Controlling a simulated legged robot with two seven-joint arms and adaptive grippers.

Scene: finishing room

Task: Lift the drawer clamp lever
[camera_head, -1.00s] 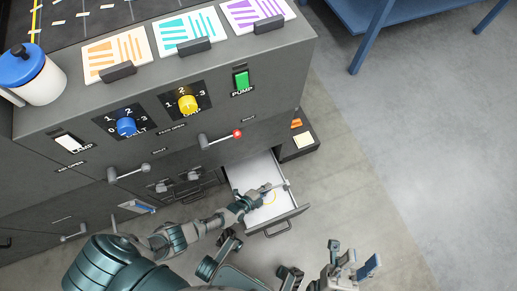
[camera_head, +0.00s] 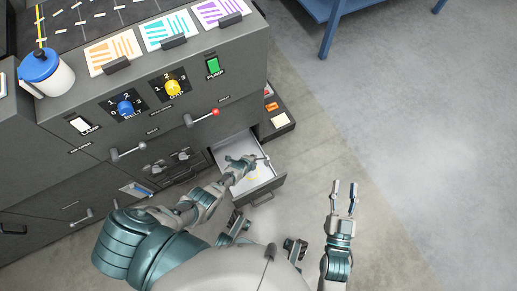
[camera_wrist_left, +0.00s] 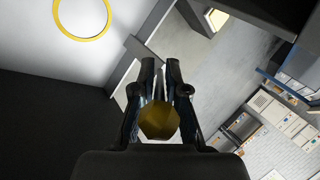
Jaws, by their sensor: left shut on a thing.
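The drawer (camera_head: 268,188) is pulled out of the dark cabinet and has a pale floor. My left gripper (camera_head: 257,161) is over it, near its right side wall. In the left wrist view, the fingers of my left gripper (camera_wrist_left: 161,85) are shut on a gold-brown faceted knob (camera_wrist_left: 159,121). The fingers hide the rest of the knob, and I cannot tell whether it belongs to the clamp lever. A yellow ring (camera_wrist_left: 83,36) lies on the drawer floor. My right gripper (camera_head: 344,190) is open and empty, above the floor to the right of the drawer.
A red-tipped lever (camera_head: 203,117) and a grey lever (camera_head: 127,153) are on the cabinet front, above the drawer. Blue (camera_head: 125,108) and yellow (camera_head: 173,87) dials and a green switch (camera_head: 213,65) sit higher. A blue table (camera_head: 328,38) stands at the back right. The floor at right is clear.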

